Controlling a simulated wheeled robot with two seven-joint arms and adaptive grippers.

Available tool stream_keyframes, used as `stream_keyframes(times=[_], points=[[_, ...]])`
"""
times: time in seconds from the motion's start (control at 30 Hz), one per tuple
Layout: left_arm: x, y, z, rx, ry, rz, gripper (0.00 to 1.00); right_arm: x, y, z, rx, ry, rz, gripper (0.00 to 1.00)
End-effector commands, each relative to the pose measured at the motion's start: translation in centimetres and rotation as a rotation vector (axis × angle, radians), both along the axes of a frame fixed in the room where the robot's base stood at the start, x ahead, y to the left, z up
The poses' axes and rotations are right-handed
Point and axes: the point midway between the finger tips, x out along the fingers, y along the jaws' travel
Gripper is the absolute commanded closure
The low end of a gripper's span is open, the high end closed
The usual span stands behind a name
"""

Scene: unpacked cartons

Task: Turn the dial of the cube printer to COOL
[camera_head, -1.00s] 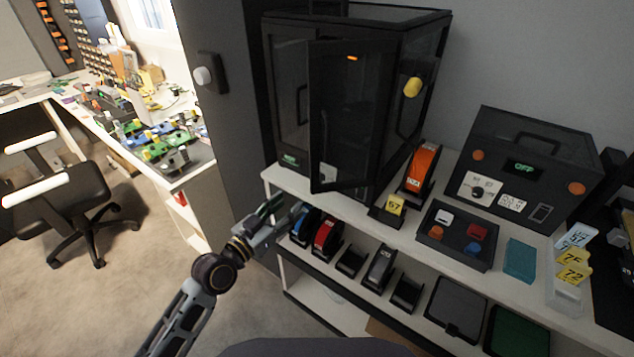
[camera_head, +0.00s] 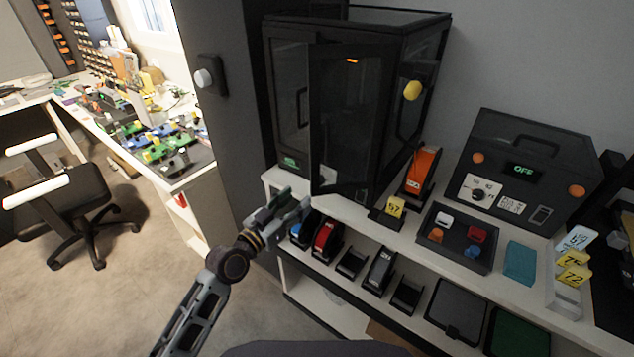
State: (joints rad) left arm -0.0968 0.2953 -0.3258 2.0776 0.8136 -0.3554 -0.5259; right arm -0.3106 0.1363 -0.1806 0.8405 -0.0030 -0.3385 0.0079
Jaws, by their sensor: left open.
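The cube printer (camera_head: 350,13) is a black-framed enclosure with clear panels at the back of the shelf. Its front door (camera_head: 345,120) stands ajar. A small green display (camera_head: 290,162) glows at its lower left, too small to read. A pale panel (camera_head: 329,176) shows dimly at its lower front, partly behind the door; I cannot make out a dial setting there. My left gripper (camera_head: 293,206) is open and empty, at the shelf's front left corner, below and in front of the display, apart from the printer. My right gripper is not in view.

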Motion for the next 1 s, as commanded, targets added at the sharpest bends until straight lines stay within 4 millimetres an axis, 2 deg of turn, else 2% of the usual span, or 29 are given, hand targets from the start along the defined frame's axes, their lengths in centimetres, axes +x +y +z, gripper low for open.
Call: stream_keyframes(times=[0.43, 1.0], points=[[3.6, -2.6, 0.1, -0.001, -0.001, 0.000, 0.53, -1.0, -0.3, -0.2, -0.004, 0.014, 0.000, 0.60], [7.9, -5.8, 0.1, -0.001, -0.001, 0.000, 0.53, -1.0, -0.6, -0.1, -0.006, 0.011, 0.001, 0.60]])
